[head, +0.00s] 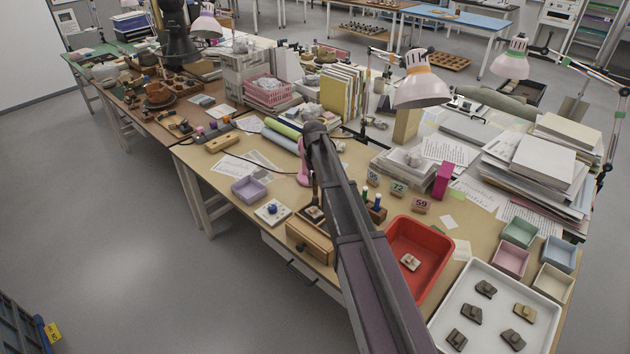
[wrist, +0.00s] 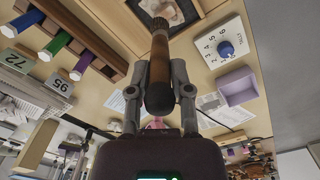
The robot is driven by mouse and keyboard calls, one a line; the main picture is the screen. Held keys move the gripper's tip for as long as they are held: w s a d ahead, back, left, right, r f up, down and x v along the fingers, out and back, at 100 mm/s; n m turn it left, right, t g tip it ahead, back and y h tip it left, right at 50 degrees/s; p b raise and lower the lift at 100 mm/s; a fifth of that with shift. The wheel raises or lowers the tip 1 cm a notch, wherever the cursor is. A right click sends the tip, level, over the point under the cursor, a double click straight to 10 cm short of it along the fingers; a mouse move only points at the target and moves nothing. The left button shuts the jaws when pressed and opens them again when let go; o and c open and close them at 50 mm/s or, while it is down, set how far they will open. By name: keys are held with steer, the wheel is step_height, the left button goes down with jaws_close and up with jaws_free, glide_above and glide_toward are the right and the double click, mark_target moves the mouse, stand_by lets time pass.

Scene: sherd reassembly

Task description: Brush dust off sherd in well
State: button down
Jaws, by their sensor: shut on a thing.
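My gripper (wrist: 160,78) is shut on a brush (wrist: 160,58) with a brown wooden handle and a dark rounded butt end. In the wrist view the brush points away toward the well (wrist: 203,7), a wood-framed dark recess. A pale sherd (wrist: 163,10) shows in the well, partly behind the brush head. Whether the bristles touch the sherd cannot be told. In the head view the well (head: 313,214) lies just left of my arm, which hides most of the gripper.
A white dial plate (head: 272,212) and lilac tray (head: 249,189) stand left of the well. A bottle rack (head: 376,213), numbered tags (head: 398,187) and a red tray (head: 440,240) are to the right. A white tray (head: 472,270) holds several dark sherds. A wooden box (head: 309,241) is in front.

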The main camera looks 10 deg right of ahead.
steer(key=shift+r+p, duration=1.8)
steer(key=shift+r, duration=0.3)
steer(key=shift+r, duration=0.1)
steer(key=shift+r+p, duration=1.4)
steer(key=shift+p, duration=0.1)
steer(key=shift+f, duration=0.2)
step_height(320, 180, down, 6)
steer(key=b, duration=0.6)
steer(key=shift+f+b, duration=0.25)
steer(key=shift+b, duration=0.15)
steer(key=shift+f+b, duration=1.1)
steer(key=shift+s+r, duration=0.1)
steer(key=shift+s+a, duration=0.45)
steer(key=shift+a, duration=0.25)
